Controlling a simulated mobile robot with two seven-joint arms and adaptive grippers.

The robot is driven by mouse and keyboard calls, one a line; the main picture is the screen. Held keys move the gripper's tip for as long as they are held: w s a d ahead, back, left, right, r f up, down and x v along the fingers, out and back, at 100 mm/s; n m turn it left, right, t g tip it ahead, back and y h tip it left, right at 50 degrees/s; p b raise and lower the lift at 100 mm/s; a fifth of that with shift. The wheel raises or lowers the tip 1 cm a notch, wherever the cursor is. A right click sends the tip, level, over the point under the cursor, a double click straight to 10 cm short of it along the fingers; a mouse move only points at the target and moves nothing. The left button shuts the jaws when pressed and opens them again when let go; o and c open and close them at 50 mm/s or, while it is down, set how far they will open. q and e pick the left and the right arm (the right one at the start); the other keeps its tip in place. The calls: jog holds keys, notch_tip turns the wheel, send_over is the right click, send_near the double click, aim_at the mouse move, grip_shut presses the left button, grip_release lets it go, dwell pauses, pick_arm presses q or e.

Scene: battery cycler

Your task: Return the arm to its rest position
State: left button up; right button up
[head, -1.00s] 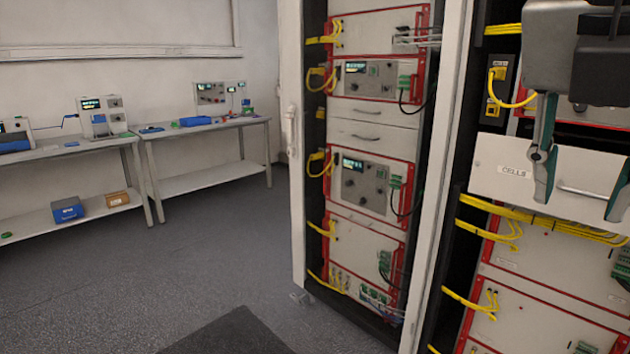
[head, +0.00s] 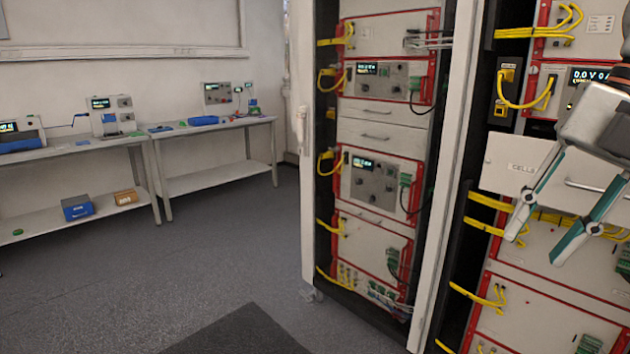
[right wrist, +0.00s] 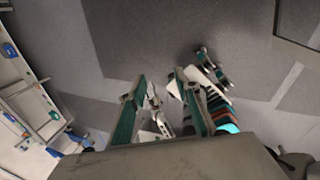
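My right gripper (head: 537,250) is at the right of the head view, in front of the right-hand rack. Its two teal-and-grey fingers point down and left, spread apart with nothing between them. They are in front of the drawer marked CELLS (head: 500,178) and the yellow cables below it. The drawer front seems to stand out from the rack; the gripper hides part of it. In the right wrist view the right gripper (right wrist: 160,90) also shows parted fingers. Beyond them is a teal and dark part (right wrist: 212,68), perhaps of my left gripper; its state is unclear.
A second rack (head: 375,130) with instruments and yellow cables stands to the left. Two benches (head: 75,150) with devices line the back wall. A blue box (head: 77,208) and a brown box (head: 126,197) sit on a lower shelf. The floor (head: 170,270) between is clear.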

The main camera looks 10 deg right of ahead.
jog(key=w+d+f+m+t+y, duration=0.2)
jog(key=w+f+t+y, duration=0.15)
jog(key=f+y, duration=0.35)
jog(key=w+d+f+m+t+y, duration=0.2)
jog(key=w+f+y, duration=0.25)
jog(key=f, duration=0.35)
jog(key=w+d+f+m+t+h, duration=0.1)
jog(key=d+f+m+t+h, duration=0.2)
jog(key=f+m, duration=0.5)
jog(key=d+f+m+t+h, duration=0.1)
jog(key=f+m+t+h, duration=0.4)
jog(key=f, duration=0.8)
jog(key=s+a+f+m+g+h, duration=0.1)
jog(key=s+a+f+m, duration=0.1)
jog(key=s+a+f, duration=0.3)
jog(key=s+a+f+m+g+h, duration=0.1)
jog(key=s+a+f, duration=0.4)
jog(key=f, duration=0.6)
jog(key=s+a+f+m+g+h, duration=0.1)
jog(key=s+a+f+m+g, duration=0.2)
jog(key=a+f, duration=0.5)
jog(key=shift+s+a+f+m+h+p, duration=0.2)
jog(key=shift+s+a+m+h+p, duration=0.25)
jog(key=shift+s, duration=0.45)
jog(key=shift+c, duration=0.6)
jog(key=shift+d, duration=0.1)
